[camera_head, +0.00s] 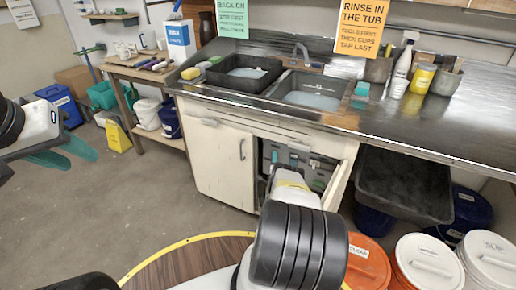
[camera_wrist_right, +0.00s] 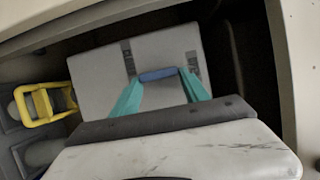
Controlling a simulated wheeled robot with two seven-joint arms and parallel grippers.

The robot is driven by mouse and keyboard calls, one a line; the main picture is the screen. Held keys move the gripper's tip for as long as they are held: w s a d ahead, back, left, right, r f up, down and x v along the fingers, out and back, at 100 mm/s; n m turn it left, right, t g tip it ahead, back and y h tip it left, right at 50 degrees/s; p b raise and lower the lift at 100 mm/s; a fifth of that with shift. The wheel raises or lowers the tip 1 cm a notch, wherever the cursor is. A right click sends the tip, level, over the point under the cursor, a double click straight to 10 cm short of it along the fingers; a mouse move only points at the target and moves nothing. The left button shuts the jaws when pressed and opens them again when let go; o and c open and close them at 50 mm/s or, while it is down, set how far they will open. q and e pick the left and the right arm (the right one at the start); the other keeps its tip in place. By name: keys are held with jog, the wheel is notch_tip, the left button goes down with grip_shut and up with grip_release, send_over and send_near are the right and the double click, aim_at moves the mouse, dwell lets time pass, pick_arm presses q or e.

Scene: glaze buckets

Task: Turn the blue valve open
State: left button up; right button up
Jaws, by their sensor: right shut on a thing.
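The blue valve handle (camera_wrist_right: 158,75) is a short blue bar in front of a pale grey box inside the cabinet. In the right wrist view it lies crosswise between the teal fingertips of my right gripper (camera_wrist_right: 159,82), which is shut on it. In the head view my right arm reaches into the open cabinet under the sink, and its wrist hides the blue valve and most of that gripper. My left gripper (camera_head: 78,157) is at the left edge of the head view, empty above the floor, its teal fingers apart.
A yellow handle (camera_wrist_right: 42,104) stands left of the grey box (camera_wrist_right: 110,80). The cabinet door (camera_head: 341,184) is open right of my arm. A dark tub (camera_head: 404,186) and several buckets, one orange (camera_head: 366,262), stand farther right. The floor at left (camera_head: 100,220) is clear.

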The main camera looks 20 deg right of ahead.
jog(key=o, duration=1.4)
jog(key=shift+v, duration=3.95)
jog(key=shift+f, duration=0.1)
